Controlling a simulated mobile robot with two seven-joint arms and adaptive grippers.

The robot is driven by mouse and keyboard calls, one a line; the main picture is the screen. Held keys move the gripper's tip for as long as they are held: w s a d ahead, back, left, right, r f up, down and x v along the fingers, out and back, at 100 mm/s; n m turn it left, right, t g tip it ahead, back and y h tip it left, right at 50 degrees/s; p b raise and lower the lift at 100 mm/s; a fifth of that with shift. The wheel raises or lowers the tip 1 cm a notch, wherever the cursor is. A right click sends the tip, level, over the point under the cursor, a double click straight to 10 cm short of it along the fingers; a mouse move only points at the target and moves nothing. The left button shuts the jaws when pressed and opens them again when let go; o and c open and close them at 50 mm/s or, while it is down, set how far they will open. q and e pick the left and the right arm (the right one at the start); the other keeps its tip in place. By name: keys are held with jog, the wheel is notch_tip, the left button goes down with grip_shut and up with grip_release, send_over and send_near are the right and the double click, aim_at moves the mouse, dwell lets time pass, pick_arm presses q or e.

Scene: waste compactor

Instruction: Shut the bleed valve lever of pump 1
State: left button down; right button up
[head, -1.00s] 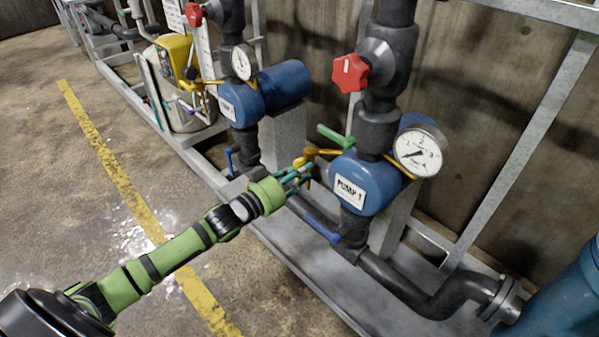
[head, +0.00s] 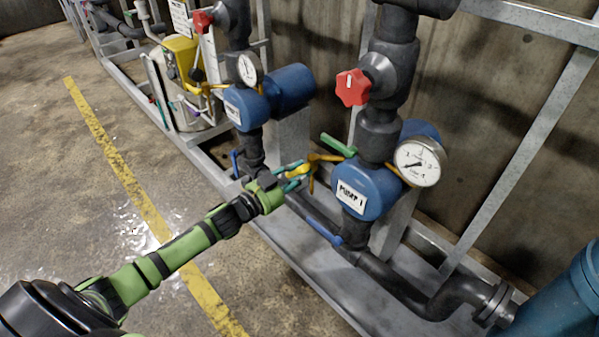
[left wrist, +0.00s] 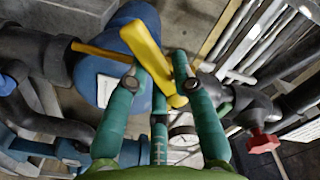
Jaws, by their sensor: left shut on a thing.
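Pump 1 (head: 366,190) is a blue pump with a white label and a round gauge. A thin yellow pipe (head: 327,157) runs from it to the left and ends in a small yellow valve with a yellow lever (head: 311,186). My left gripper (head: 299,174) is at this valve, with its teal fingers around the lever. In the left wrist view the yellow lever (left wrist: 145,48) lies slanted between the fingers of the gripper (left wrist: 158,76), which is shut on it. The fingers partly hide the valve body. My right gripper is not in view.
A green lever (head: 338,145) sticks out just above the yellow pipe. A red knob (head: 353,87) is on the black pipe above, and a blue lever (head: 323,230) is low beside the pump. A second blue pump (head: 285,90) stands behind. The floor at left is clear.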

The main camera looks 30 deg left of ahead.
pick_arm(q)
jog(key=m, duration=0.3)
jog(key=r+m, duration=0.1)
jog(key=shift+w+a+m+p, duration=0.1)
jog(key=shift+a+m+p, duration=0.25)
jog(key=shift+m, duration=0.05)
jog(key=m, duration=0.3)
jog(key=shift+a+r, duration=0.15)
jog(key=shift+r, duration=0.1)
jog(key=shift+w+r+m, duration=0.1)
jog(key=shift+r+m, duration=0.05)
jog(key=shift+m, duration=0.55)
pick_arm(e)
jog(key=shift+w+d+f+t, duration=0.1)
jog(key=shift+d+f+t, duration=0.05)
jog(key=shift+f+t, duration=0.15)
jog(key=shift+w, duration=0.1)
pick_arm(q)
jog(key=c, duration=1)
grip_release()
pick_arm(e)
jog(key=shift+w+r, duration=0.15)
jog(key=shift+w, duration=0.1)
